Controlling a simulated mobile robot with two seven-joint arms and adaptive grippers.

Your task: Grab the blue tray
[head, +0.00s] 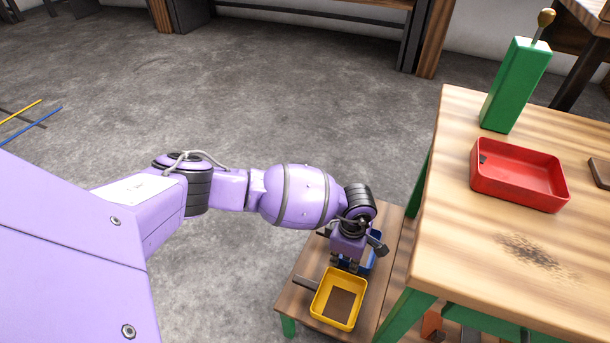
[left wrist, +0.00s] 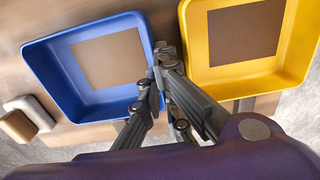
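The blue tray (left wrist: 62,85) has a brown square on its floor and fills the left of the left wrist view. In the head view only slivers of the blue tray (head: 371,262) show behind my left gripper (head: 346,263). My left gripper also shows in the left wrist view (left wrist: 159,72), at the tray's right wall. One finger is on the inner side and one on the outer side, close together, and they appear shut on the wall. The tray sits on a low wooden table (head: 300,270). My right gripper is not in view.
A yellow tray (head: 321,304) stands right beside the blue one. A higher wooden table (head: 450,200) with green legs is at the right, bearing a red tray (head: 520,192) and a green block with a knobbed lever (head: 515,85). Open grey floor lies beyond.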

